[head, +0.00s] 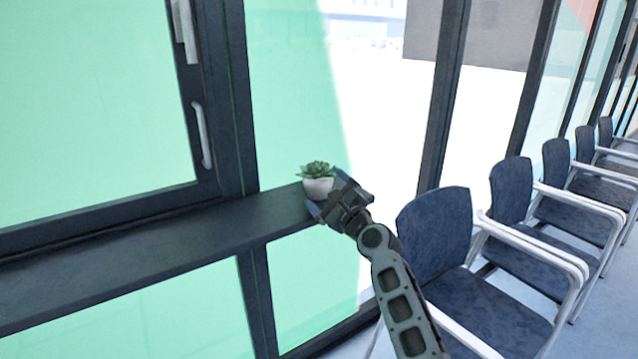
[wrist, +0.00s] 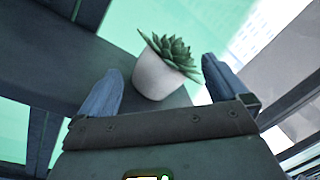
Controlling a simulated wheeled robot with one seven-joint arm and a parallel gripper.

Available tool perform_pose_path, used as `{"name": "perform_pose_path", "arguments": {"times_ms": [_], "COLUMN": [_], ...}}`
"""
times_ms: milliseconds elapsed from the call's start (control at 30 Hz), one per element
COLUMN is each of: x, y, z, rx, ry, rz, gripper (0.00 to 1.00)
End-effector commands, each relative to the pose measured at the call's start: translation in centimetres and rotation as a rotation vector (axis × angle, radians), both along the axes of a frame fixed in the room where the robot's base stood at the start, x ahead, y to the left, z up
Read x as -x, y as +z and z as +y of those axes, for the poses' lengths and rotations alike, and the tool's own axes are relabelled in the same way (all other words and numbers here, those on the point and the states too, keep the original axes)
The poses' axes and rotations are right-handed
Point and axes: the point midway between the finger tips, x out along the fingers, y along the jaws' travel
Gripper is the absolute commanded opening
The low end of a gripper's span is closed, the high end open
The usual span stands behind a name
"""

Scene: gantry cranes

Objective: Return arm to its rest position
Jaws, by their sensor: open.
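My gripper (head: 325,193) is at the end of my outstretched arm, at the dark window ledge. It also shows in the wrist view (wrist: 165,95), where its two blue-grey fingers are spread apart. A small green succulent in a white pot (head: 318,188) stands upright on the ledge. In the wrist view the potted succulent (wrist: 157,76) appears between and just beyond the fingertips, with a visible gap on each side. I cannot tell whether the pot touches any part of the gripper. The pot's lower right side is partly hidden by the gripper in the head view.
The dark ledge (head: 150,248) runs along green-tinted windows with dark frames. A white window handle (head: 201,135) is at upper left. A row of blue chairs with pale armrests (head: 435,232) stands to the right, close to my arm. The ledge left of the plant is clear.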

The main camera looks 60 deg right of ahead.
Motion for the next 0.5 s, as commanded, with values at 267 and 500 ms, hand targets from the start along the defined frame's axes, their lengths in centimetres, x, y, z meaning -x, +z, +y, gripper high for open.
{"name": "perform_pose_path", "arguments": {"times_ms": [267,500], "x": [1.10,1.07], "y": [-0.08,-0.09], "z": [0.58,0.58], "rx": [0.000,0.000], "ry": [0.000,0.000], "rz": [0.000,0.000], "gripper": [1.00,1.00]}}
